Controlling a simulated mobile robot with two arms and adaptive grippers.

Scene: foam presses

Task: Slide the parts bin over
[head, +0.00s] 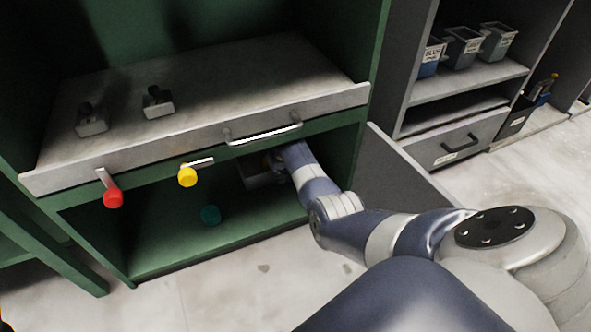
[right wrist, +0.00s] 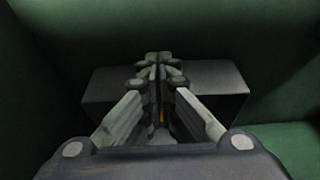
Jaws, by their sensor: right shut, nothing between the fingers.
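The parts bin, a small grey box (head: 256,174), sits inside the green cabinet below the press table, near its right side. My right arm reaches into this opening from the right, and my right gripper (head: 274,160) is mostly hidden beside the bin. In the right wrist view a dark grey box (right wrist: 215,88), apparently the bin, shows on both sides of the fingers. There my right gripper (right wrist: 158,62) is shut with nothing between its fingertips. The fingers overlap the box in the picture; whether they touch it I cannot tell. My left gripper is not in view.
Above the opening is the press table edge with a handle (head: 262,136), a red knob (head: 113,197) and a yellow knob (head: 187,177). A grey open door panel (head: 395,172) stands right of my forearm. The cabinet's left part is clear.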

